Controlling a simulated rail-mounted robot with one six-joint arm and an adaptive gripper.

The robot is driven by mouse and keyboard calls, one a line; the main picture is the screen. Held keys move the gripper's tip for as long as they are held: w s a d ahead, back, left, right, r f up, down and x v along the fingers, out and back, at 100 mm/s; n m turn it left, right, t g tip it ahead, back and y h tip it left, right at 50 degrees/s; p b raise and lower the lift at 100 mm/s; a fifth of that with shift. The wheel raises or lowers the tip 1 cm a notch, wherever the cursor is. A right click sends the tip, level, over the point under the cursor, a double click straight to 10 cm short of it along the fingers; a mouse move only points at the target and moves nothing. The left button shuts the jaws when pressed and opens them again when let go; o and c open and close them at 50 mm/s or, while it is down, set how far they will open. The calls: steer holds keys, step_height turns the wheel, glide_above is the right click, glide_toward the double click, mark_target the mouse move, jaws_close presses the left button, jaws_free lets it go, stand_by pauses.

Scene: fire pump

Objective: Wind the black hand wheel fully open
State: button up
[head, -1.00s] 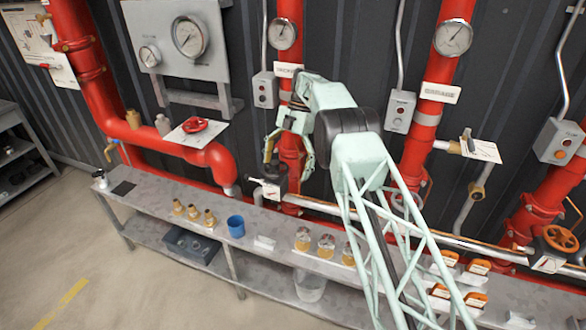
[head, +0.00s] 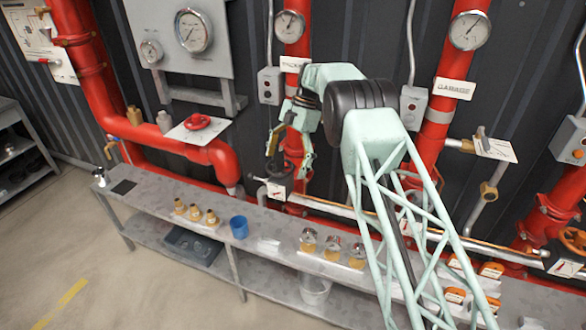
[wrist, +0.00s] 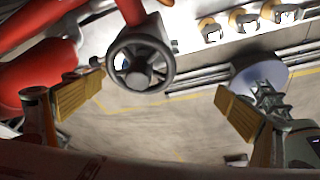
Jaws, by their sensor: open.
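The black hand wheel (wrist: 138,80) shows in the upper middle of the wrist view, its round rim and hub facing me. In the head view the wheel (head: 293,172) is a small dark shape at a red upright pipe, above a white pointer plate (head: 278,190), partly covered by my gripper. My gripper (head: 288,158) is open and empty there, close above the wheel. In the wrist view its yellow-padded fingers (wrist: 161,105) are wide apart. The wheel lies beyond the fingertips, nearer the left finger. I see no contact, and the exact gap is unclear.
A grey bench (head: 135,195) runs below the pipes, bearing brass fittings (head: 195,212), a blue cup (head: 238,227) and several gauges. A horizontal silver pipe (head: 350,213) passes beside the black wheel.

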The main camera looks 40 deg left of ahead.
mark_target(276, 162)
steer(key=shift+m+y, duration=0.4)
steer(key=shift+m, duration=0.5)
steer(key=shift+a+r+b, duration=0.25)
steer(key=shift+a+b, duration=0.3)
steer(key=shift+a, duration=0.45)
steer(key=shift+a+r+b, duration=0.2)
steer(key=shift+a+b, duration=0.35)
steer(key=shift+a, duration=0.4)
steer(key=shift+s+a+f+m+b, duration=0.2)
steer(key=shift+s+a+f+b, duration=0.1)
steer(key=shift+s+a, duration=0.3)
steer(key=shift+s+a+f+m+b, duration=0.15)
steer(key=shift+s+a+f+m, duration=0.1)
steer(key=shift+s+a, duration=0.3)
steer(key=shift+r+t, duration=0.1)
steer(key=shift+t, duration=0.2)
steer(key=shift+w+d+f+m+y+b, duration=0.15)
steer(key=shift+d+f+m+y+b, duration=0.15)
steer(key=shift+m+b, duration=0.4)
steer(key=shift+s+m+y+b, duration=0.25)
steer(key=shift+m+y+b, duration=0.05)
steer(key=shift+m+b, duration=0.35)
steer(key=shift+w+m+t, duration=0.1)
steer(key=shift+m+t, duration=0.2)
